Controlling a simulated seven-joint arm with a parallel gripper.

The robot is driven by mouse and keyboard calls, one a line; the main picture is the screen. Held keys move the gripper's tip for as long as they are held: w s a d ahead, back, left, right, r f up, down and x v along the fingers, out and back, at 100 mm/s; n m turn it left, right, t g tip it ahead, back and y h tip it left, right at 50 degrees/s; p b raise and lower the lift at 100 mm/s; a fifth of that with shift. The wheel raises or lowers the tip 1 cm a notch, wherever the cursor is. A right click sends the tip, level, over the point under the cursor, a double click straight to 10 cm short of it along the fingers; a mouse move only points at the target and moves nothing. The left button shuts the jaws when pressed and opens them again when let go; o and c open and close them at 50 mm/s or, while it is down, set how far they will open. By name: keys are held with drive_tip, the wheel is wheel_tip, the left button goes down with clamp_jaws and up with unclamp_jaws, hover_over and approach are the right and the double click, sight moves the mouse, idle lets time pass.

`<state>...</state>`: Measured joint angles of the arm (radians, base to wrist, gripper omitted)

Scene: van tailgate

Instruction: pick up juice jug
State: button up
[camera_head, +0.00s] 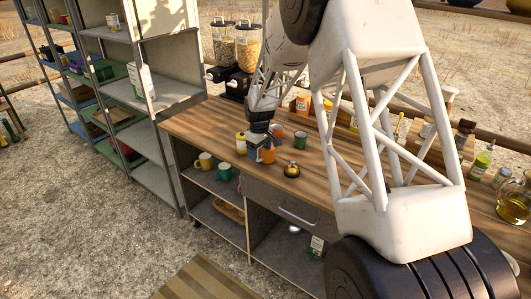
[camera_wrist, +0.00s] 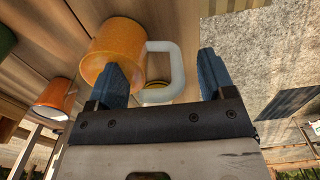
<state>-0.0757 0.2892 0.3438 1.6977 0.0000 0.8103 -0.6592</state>
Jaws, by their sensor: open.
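The juice jug (camera_wrist: 113,48) is an orange cylinder with a white looped handle in the wrist view. In the head view the jug (camera_head: 268,156) is small and partly hidden by my gripper, on the wooden counter. My gripper (camera_wrist: 166,76) is open, with two blue fingers. The handle shows in the gap between the fingers, and the left finger overlaps the jug's body in the picture. Whether either finger touches the jug, I cannot tell. In the head view my gripper (camera_head: 258,146) is right at the jug.
Close by on the counter (camera_head: 200,118) are a white-and-yellow container (camera_head: 241,142), an orange mug (camera_head: 279,131), a green mug (camera_head: 300,139) and a small brass object (camera_head: 291,170). Cereal dispensers (camera_head: 248,46) stand behind. Bottles and a glass jug (camera_head: 513,204) are at the right.

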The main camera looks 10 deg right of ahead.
idle(0.3)
drive_tip(key=c, duration=1.3)
drive_tip(key=shift+o, duration=0.2)
drive_tip(key=shift+r, duration=0.35)
drive_tip(key=shift+r, duration=1.35)
drive_tip(key=s+d+r, duration=0.1)
drive_tip(key=s, duration=1.4)
drive_tip(key=shift+s+r, duration=0.3)
drive_tip(key=shift+s, duration=0.05)
drive_tip(key=shift+s+d, duration=0.1)
drive_tip(key=shift+s, duration=0.05)
